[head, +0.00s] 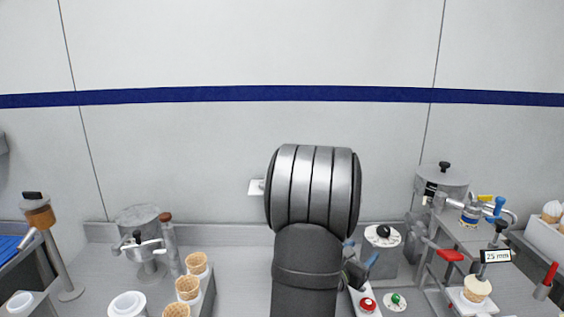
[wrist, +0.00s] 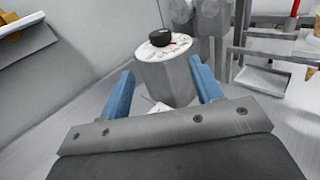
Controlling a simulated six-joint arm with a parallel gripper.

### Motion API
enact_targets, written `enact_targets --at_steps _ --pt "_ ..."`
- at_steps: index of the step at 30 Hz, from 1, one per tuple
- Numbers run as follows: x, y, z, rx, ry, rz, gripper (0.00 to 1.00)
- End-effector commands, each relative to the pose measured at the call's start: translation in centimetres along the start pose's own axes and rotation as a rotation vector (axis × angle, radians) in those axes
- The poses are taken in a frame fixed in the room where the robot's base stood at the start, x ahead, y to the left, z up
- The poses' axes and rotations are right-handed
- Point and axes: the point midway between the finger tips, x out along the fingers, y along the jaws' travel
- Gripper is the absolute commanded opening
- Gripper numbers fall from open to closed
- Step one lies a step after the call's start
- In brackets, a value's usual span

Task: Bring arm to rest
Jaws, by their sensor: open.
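My gripper (wrist: 162,90) shows in the wrist view with its two blue fingers spread wide apart and nothing held between them. Beyond the fingertips stands a grey block with a round white dial and a black knob (wrist: 159,38). In the head view my dark arm rises at the centre and hides much of the bench behind it. The blue fingers of my gripper (head: 361,257) show partly at the right of the arm, in front of and below the dial block (head: 382,235).
Cones (head: 188,288) stand in a holder at left, near a white tub (head: 128,305). A red button (head: 367,305) and a green button (head: 395,300) lie at front right. A dispenser with a gauge display (head: 496,256) holds a cone (head: 477,288) farther right. The wall is behind.

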Motion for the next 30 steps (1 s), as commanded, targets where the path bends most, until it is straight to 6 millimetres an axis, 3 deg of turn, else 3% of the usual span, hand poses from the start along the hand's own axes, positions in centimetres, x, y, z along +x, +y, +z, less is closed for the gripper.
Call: enact_targets --at_steps 12,18,24,30 --pt "8.5 -0.1 0.0 -0.001 -0.001 -0.002 0.59" --pt "11.4 -0.1 -0.1 -0.001 0.001 -0.001 0.59" --pt "12.7 0.0 0.0 -0.001 0.0 0.0 0.59" --pt "12.8 0.0 0.0 -0.001 0.0 -0.001 0.59"
